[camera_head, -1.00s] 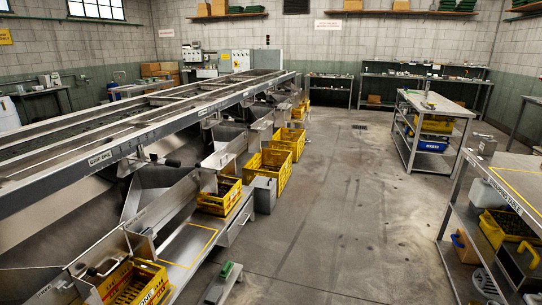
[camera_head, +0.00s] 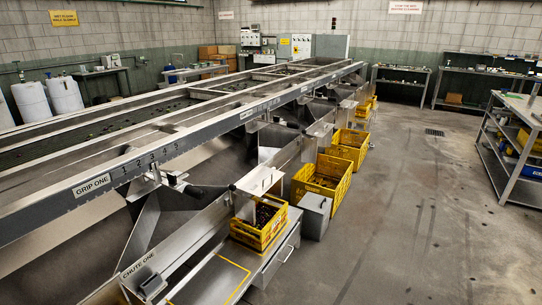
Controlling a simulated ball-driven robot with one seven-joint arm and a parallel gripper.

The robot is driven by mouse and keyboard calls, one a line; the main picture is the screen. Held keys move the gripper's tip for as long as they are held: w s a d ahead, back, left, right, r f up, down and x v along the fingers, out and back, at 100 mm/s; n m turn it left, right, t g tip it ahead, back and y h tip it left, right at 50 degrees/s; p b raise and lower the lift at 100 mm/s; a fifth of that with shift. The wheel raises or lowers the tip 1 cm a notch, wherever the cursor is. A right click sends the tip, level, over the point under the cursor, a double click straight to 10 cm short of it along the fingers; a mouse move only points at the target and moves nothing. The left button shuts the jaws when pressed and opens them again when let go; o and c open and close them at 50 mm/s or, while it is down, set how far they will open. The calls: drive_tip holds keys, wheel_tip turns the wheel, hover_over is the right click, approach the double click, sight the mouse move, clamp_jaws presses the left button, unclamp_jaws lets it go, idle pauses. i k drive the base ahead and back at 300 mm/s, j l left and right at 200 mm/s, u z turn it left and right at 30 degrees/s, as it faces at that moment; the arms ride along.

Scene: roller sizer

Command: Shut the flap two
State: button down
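The long metal sizer (camera_head: 190,139) runs from the left foreground to the back of the room. A "GRIP ONE" label (camera_head: 91,184) and a row of numbers mark its near rail. Below it, a label reading "CHUTE ONE" (camera_head: 138,265) is on a sloping metal edge. A bent metal plate (camera_head: 262,181) stands above a yellow crate (camera_head: 262,236) holding dark round items. I cannot tell which part is flap two; no label for it is readable, nor whether it is open. My gripper is not in view.
More yellow crates (camera_head: 321,178) stand in a row along the sizer, with a grey box (camera_head: 315,216) beside the nearest. The concrete floor (camera_head: 420,225) to the right is open. A metal worktable (camera_head: 508,165) stands at the right edge, and benches line the back wall.

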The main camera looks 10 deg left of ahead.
sight(257, 182)
drive_tip(key=i+z, duration=0.15)
drive_tip(key=i, duration=0.65)
drive_tip(key=i+j+z, duration=0.1)
drive_tip(key=i, duration=0.75)
drive_tip(key=i+u, duration=0.7)
drive_tip(key=i, duration=0.15)
